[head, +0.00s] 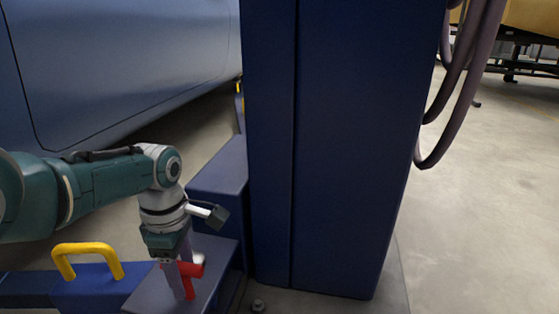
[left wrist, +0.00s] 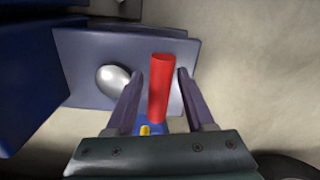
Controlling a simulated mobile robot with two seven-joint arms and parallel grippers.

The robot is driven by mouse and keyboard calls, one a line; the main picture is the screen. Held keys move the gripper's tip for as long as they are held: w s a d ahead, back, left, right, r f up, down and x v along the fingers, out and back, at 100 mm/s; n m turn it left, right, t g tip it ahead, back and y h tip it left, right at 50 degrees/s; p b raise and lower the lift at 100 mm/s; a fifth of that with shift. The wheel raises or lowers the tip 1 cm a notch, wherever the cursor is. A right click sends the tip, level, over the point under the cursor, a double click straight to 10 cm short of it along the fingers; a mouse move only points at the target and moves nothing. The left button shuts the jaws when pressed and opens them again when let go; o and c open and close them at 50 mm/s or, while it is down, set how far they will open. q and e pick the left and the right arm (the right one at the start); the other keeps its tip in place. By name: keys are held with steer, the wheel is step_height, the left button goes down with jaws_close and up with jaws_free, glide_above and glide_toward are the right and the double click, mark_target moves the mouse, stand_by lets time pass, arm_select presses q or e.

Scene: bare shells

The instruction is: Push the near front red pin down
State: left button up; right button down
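The red pin (head: 196,270) shows in the head view on a dark blue ledge (head: 220,255) at the lower left, partly hidden by my left gripper (head: 182,284). In the left wrist view the red pin (left wrist: 160,85) stands between the two purple-grey fingers, above a bluish plate (left wrist: 215,55). The fingers are apart, with a gap on each side of the pin, so my left gripper is open around it and not clamped. My right gripper is not in view.
A silvery dome (left wrist: 114,78) sits on the plate left of the pin. A yellow handle (head: 88,250) stands on a blue block left of the gripper. A tall blue post (head: 340,130) rises to the right. A blue-grey car body (head: 120,70) fills the back left.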

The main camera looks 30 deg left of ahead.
arm_select(q)
step_height(320, 180, up, 10)
steer(key=p, duration=0.9)
steer(key=shift+p, duration=0.4)
